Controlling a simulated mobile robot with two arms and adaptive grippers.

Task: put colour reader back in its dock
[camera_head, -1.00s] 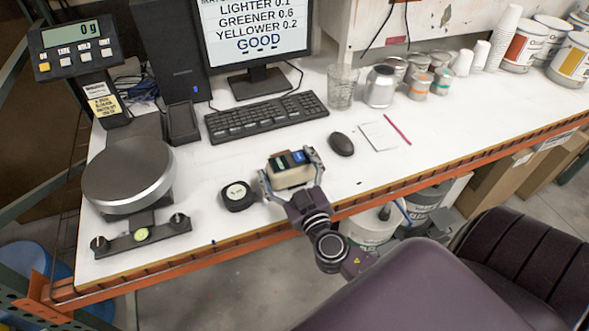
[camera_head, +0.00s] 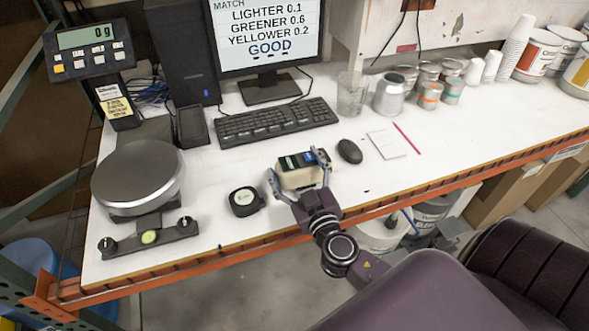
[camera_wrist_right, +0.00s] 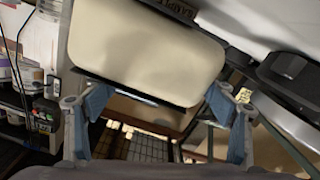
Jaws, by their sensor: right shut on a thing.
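The colour reader (camera_head: 299,177) is a cream block with a dark top carrying green and blue patches. My right gripper (camera_head: 299,174) is shut on it, one finger on each side, over the front part of the white bench. In the right wrist view the reader's cream body (camera_wrist_right: 145,55) fills the top middle, between the fingers. A small black upright holder (camera_head: 192,127), which looks like the dock, stands between the computer tower and the keyboard; nothing is seen in it. My left gripper is not in view.
A scale (camera_head: 138,175) stands at the left, the keyboard (camera_head: 277,122) behind, the mouse (camera_head: 349,151) to the right. Cups and cans line the back. Bare bench lies between puck and keyboard.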

